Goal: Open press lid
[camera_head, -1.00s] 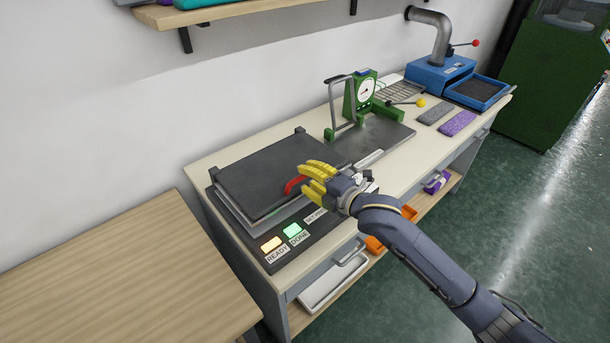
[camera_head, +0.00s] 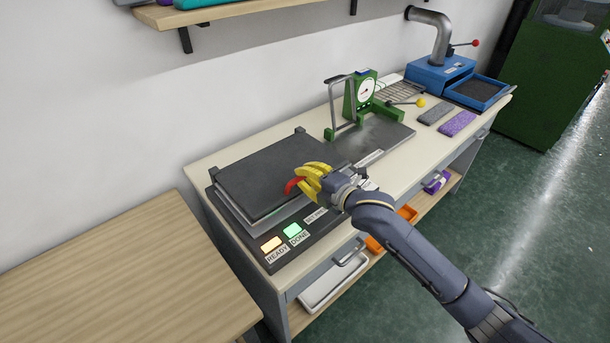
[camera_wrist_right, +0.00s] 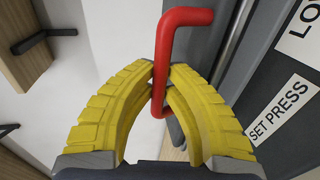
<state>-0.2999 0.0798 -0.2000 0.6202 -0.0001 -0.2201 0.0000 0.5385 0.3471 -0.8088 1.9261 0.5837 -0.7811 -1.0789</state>
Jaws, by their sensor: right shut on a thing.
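The press (camera_head: 307,231) sits at the near left end of the workbench, with a dark flat lid (camera_head: 275,172) lying low over its lighter base. A red handle (camera_head: 292,185) stands out from the lid's front edge. My right gripper (camera_head: 308,184) has its yellow fingers at the handle. In the right wrist view the fingers (camera_wrist_right: 160,78) close around the red handle (camera_wrist_right: 186,17), which passes between their tips. The gripper hides part of the handle in the head view. My left gripper is not in view.
A green and yellow light pair (camera_head: 292,231) glows on the press front. A green dial gauge (camera_head: 365,92) with a grey frame stands right of the press. A blue machine (camera_head: 435,75) is at the far end. A wooden table (camera_head: 110,270) is at left.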

